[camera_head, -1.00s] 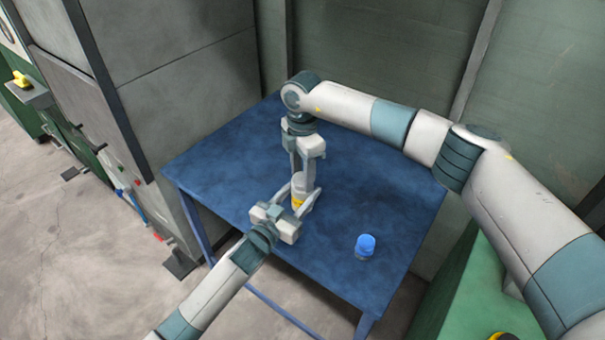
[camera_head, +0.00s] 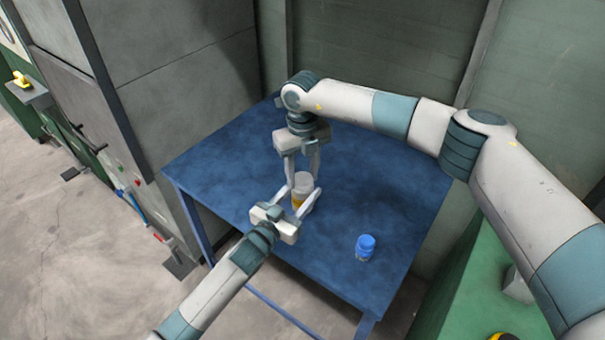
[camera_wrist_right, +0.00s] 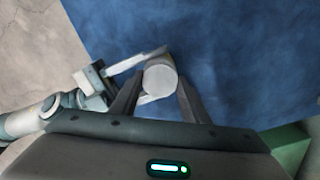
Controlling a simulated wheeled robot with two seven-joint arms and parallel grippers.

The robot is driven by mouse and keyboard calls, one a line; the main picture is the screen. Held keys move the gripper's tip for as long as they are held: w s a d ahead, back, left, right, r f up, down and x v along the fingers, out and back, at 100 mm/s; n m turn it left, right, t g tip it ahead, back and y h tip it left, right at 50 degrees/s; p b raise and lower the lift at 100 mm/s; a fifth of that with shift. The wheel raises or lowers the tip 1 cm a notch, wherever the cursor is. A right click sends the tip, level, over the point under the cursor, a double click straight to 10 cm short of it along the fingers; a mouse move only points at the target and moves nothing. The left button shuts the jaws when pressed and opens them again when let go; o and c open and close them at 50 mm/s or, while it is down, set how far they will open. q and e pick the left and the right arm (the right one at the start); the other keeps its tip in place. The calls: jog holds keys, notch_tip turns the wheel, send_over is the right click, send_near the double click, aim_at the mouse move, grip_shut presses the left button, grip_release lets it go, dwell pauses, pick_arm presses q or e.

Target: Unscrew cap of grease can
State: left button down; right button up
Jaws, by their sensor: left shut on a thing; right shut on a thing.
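The grease can (camera_head: 299,203) stands on the blue table with a yellow band low on its side. Its pale grey cap (camera_head: 302,180) is on top, and shows as a round disc in the right wrist view (camera_wrist_right: 160,79). My left gripper (camera_head: 305,203) comes in from the front and is shut on the can's body. My right gripper (camera_head: 302,178) points down from above, with its fingers shut on the cap. The fingers hide parts of the can's sides.
A small blue-capped bottle (camera_head: 365,247) stands on the blue table (camera_head: 215,160), to the right of the can. The table is otherwise clear. A grey cabinet (camera_head: 190,70) rises to the left, and a green surface (camera_head: 470,290) lies at the lower right.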

jog(key=n, duration=0.7)
jog(key=shift+n, duration=0.3)
jog(key=n, duration=0.4)
jog(key=shift+r, duration=0.1)
jog(key=n, duration=0.4)
jog(key=shift+n, duration=0.4)
jog(key=n, duration=0.8)
jog(key=shift+n, duration=0.3)
jog(key=n, duration=0.7)
jog(key=shift+r, duration=0.3)
